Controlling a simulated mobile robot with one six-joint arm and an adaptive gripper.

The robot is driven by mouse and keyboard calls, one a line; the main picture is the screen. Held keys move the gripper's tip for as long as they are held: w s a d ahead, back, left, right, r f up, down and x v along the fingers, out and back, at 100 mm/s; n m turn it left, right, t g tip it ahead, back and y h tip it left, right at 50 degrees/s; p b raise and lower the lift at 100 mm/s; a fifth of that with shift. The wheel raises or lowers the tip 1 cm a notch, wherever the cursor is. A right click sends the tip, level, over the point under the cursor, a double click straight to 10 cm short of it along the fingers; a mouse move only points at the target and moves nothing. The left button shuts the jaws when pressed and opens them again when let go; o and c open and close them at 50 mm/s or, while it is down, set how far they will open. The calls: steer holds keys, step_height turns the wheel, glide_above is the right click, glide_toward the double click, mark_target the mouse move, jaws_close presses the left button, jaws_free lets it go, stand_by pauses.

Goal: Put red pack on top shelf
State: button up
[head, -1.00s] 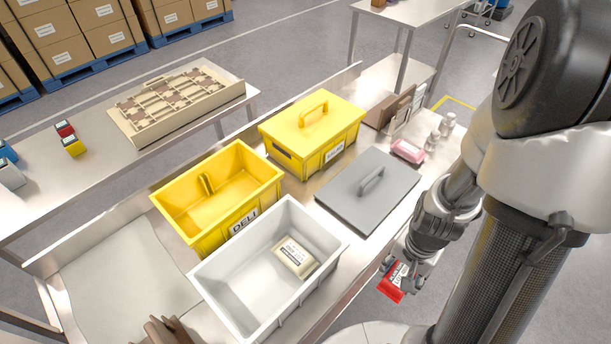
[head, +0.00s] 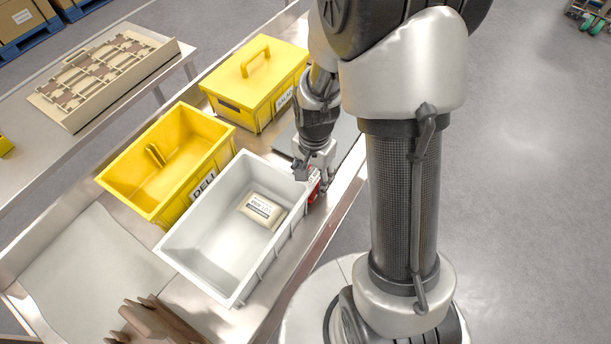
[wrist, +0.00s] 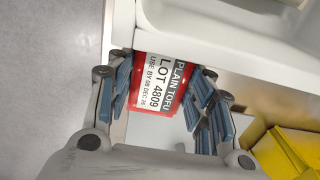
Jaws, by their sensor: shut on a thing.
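The red pack (wrist: 152,116) is held between the fingers of my gripper (wrist: 163,92) in the wrist view. Its white label reads "PLAIN TOFU LOT 4809". In the head view only a red sliver of the pack (head: 314,183) shows beside my gripper (head: 310,178), close to the right end of the white bin (head: 207,238). In the wrist view the pack is right by a pale rim, and I cannot tell whether they touch. No top shelf can be made out in these views.
The white bin holds a cream labelled pack (head: 262,210). An open yellow DELI bin (head: 125,180) and a lidded yellow box (head: 240,85) stand behind it. A grey lid (head: 347,135) lies partly behind my arm.

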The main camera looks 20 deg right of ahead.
steer(key=shift+w+a+f+b, duration=0.4)
steer(key=shift+w+a+f, duration=0.2)
steer(key=shift+w+a, duration=0.25)
steer(key=shift+d+f, duration=0.2)
steer(key=shift+f, duration=0.1)
steer(key=o, duration=1.5)
